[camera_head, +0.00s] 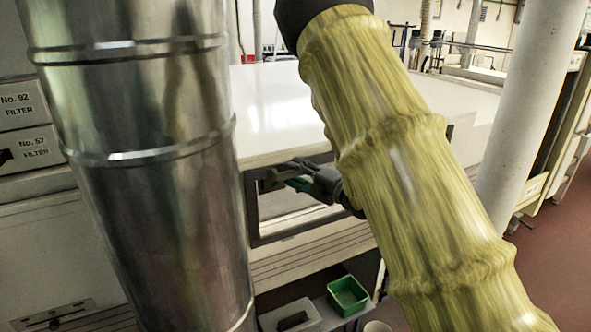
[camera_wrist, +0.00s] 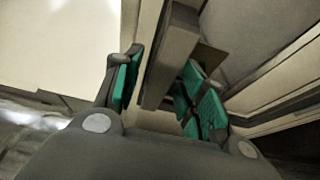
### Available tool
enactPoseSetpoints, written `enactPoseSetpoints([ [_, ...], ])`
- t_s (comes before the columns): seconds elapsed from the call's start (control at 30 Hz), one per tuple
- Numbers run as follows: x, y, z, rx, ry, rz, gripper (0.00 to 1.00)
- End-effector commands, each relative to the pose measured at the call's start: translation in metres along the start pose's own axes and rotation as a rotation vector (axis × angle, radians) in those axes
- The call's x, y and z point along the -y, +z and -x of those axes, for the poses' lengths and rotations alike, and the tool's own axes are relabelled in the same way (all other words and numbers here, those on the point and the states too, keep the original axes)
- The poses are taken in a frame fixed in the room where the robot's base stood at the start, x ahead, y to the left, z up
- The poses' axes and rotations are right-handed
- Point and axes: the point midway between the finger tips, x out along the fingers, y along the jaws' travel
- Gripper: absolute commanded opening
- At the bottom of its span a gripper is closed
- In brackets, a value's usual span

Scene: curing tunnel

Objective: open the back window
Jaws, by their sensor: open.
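In the head view a window with a dark grey frame (camera_head: 252,215) is set in the side of the pale cabinet, below its white top. I cannot tell whether it is the back window or how far it is open. My gripper (camera_head: 285,180) is at the upper part of this window, partly hidden by my sleeved arm. In the wrist view my gripper (camera_wrist: 158,88) is open, with green pads on both fingers. A grey bar (camera_wrist: 173,50) runs down between the fingers, with a gap on the left side. Whether the right pad touches it is unclear.
A shiny metal duct (camera_head: 150,150) stands close on the left and hides part of the cabinet. A white pipe (camera_head: 530,100) rises on the right. A green bin (camera_head: 347,295) and a grey box (camera_head: 290,318) sit below the window. Red-brown floor (camera_head: 550,245) is clear at right.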

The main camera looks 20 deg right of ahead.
Motion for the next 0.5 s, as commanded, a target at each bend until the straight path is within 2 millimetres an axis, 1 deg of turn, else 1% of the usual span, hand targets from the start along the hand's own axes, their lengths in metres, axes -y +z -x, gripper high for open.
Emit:
enactPoseSetpoints([
  [0.1, -0.0001, -0.0002, -0.0044, -0.001, 0.000, 0.000, 0.41],
  [0.37, 0.0006, -0.0003, -0.0050, -0.001, 0.000, 0.000, 0.41],
  [0.47, 0.0005, -0.0003, -0.0050, -0.001, 0.000, 0.000, 0.25],
  [0.5, 0.0005, -0.0003, -0.0049, -0.001, 0.000, 0.000, 0.17],
])
